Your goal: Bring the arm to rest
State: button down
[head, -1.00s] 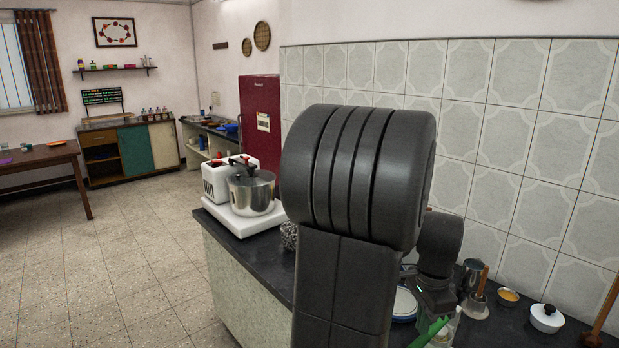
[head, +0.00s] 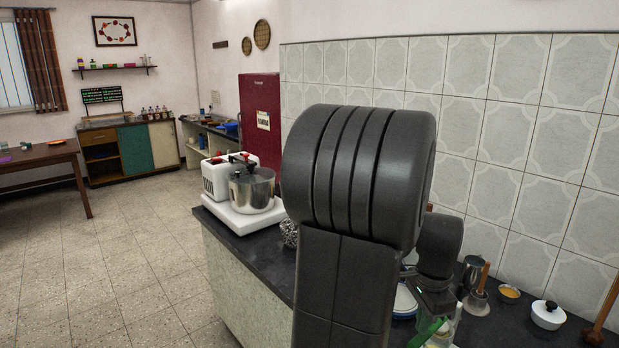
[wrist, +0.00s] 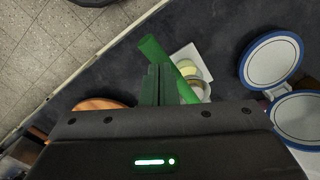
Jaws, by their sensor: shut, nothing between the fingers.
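My gripper (wrist: 157,70) shows in the wrist view, its two dark green fingers together with no gap and nothing held between them. It is over the dark counter. A brighter green bar (wrist: 168,62) shows beside the fingertips; I cannot tell whether it touches them. In the head view my own dark arm fills the middle, raised over the counter, and hides much of it. My wrist is partly visible behind the arm at the lower right.
Open floor (head: 130,270) lies left.

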notch_tip(320, 180, up, 6)
jog(key=p, duration=0.5)
notch_tip(320, 180, down, 7)
jog(key=b, duration=0.6)
jog(key=shift+f+b, duration=0.2)
jog(key=shift+b, duration=0.15)
notch_tip(320, 180, up, 7)
jog(key=p, duration=0.4)
jog(key=shift+r+p, duration=0.15)
jog(key=shift+p, duration=0.25)
